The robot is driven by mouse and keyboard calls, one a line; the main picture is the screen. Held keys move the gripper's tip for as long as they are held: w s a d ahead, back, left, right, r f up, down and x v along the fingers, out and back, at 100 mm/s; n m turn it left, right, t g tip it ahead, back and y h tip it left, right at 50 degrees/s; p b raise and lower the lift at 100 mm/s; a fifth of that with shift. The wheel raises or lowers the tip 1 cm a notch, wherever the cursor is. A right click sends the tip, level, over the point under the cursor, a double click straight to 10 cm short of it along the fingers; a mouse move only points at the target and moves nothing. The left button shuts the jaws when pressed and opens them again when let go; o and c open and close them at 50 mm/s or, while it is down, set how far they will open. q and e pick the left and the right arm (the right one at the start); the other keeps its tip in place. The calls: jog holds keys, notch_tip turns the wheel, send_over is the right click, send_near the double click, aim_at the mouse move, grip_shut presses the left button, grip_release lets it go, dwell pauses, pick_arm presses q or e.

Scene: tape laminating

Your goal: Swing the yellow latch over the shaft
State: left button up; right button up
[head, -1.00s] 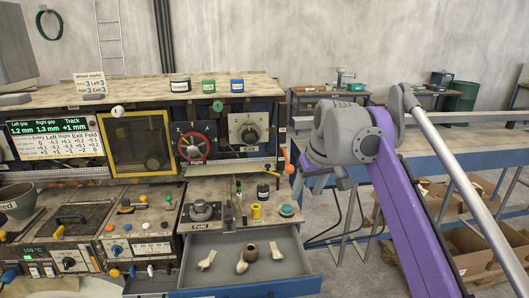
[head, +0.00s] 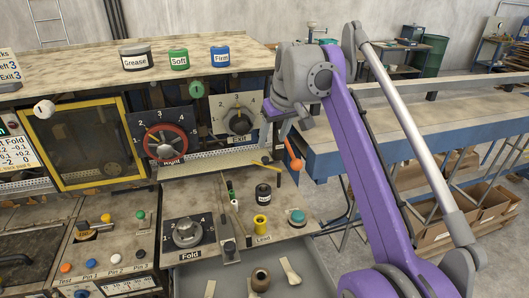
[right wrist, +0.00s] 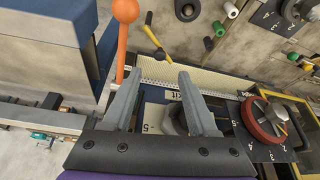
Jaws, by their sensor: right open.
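The yellow latch (head: 262,165) looks like a thin yellow bar beside the Exit dial, low near the right end of the bench's back panel. My right gripper (head: 282,128) is above and right of the latch in the head view. In the right wrist view my right gripper (right wrist: 160,74) is open, with nothing held between its fingers. I cannot clearly tell which part is the shaft. My left gripper is not in view.
An orange-knobbed lever (head: 292,150) stands close to my right gripper; its orange ball (right wrist: 125,11) is near the left finger. The Exit dial (head: 238,121) and red Right wheel (head: 165,145) are to the left. A blue-edged table (head: 400,134) extends right.

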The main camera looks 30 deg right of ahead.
aim_at(265, 158)
jog(key=x, duration=0.8)
jog(key=shift+w+f+b, duration=0.25)
jog(key=shift+b, duration=0.1)
grip_shut()
dwell(0.9)
